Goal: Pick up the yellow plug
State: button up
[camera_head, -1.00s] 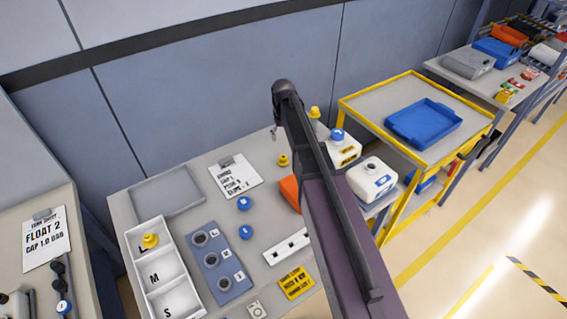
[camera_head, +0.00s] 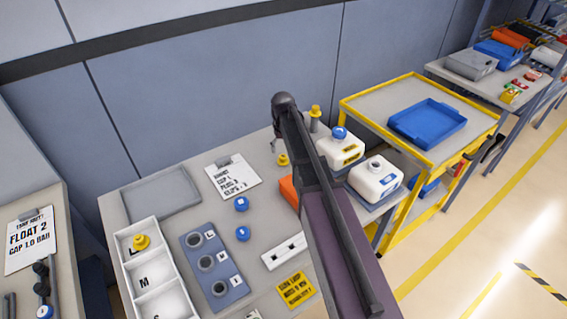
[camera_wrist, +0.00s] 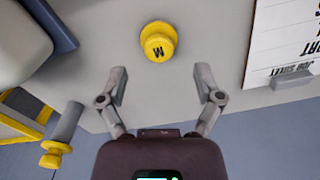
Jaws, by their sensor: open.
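A yellow plug (camera_head: 282,160) stands on the grey workbench, left of my arm. In the wrist view this yellow plug (camera_wrist: 158,42) bears the letter M and lies just beyond my gripper (camera_wrist: 162,84), roughly centred between the fingers. The fingers are open, apart from the plug, with nothing between them. In the head view my arm hides most of the gripper. Another yellow plug (camera_head: 141,241) sits in the L compartment of the white tray (camera_head: 126,258). A yellow-topped grey post (camera_head: 314,113) stands behind my arm; it also shows in the wrist view (camera_wrist: 55,153).
White containers (camera_head: 376,180) stand right of my arm. An orange block (camera_head: 288,190), two blue caps (camera_head: 241,204) and a blue-grey holder with holes (camera_head: 214,265) are on the bench. A paper sheet (camera_head: 233,176) lies left of the M plug. A yellow-framed cart (camera_head: 470,140) is at right.

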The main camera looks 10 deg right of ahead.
aim_at(283, 156)
dwell(0.4)
jog(key=shift+w+f+b, duration=0.1)
jog(key=shift+f+b, duration=2.5)
jog(key=c, duration=0.9)
